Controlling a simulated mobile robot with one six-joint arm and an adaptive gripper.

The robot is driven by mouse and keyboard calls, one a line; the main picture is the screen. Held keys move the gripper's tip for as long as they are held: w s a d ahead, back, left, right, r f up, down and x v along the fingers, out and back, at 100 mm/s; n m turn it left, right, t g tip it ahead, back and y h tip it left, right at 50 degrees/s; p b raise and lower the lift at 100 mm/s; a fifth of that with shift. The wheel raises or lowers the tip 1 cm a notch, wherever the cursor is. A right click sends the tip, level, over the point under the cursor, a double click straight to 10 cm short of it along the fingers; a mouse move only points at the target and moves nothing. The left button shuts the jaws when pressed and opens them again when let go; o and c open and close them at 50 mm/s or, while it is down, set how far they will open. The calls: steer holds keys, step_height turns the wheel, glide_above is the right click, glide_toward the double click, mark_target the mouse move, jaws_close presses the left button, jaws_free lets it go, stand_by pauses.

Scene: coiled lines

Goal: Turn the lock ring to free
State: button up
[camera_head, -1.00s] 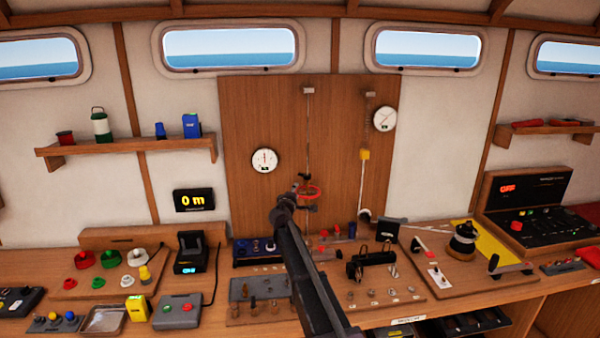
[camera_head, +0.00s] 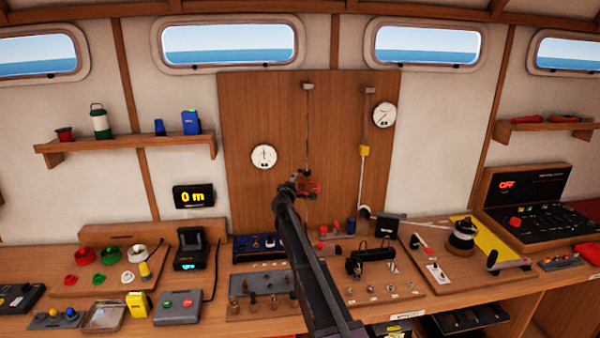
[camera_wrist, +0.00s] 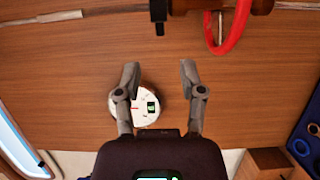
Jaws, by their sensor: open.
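A red ring (camera_head: 309,187) sits on a fitting on the vertical line in front of the wooden panel. In the wrist view a red loop (camera_wrist: 232,30) hangs from a brown cylindrical piece (camera_wrist: 190,6) at the top edge, cut off by the frame; I cannot tell for sure which part is the lock ring. My gripper (camera_wrist: 159,73) is open and empty, below and left of the red loop and apart from it. In the head view my arm hides part of the gripper and fitting.
The wooden panel (camera_head: 240,110) carries a left gauge (camera_head: 264,156), which also shows behind my left finger in the wrist view (camera_wrist: 146,112), and a right gauge (camera_head: 384,115). A second line with a yellow block (camera_head: 364,151) runs to the right. The bench below is crowded.

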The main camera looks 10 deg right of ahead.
mark_target(300, 171)
steer(key=x, duration=1)
steer(key=shift+w, duration=0.2)
steer(key=shift+d, duration=0.1)
jaws_close()
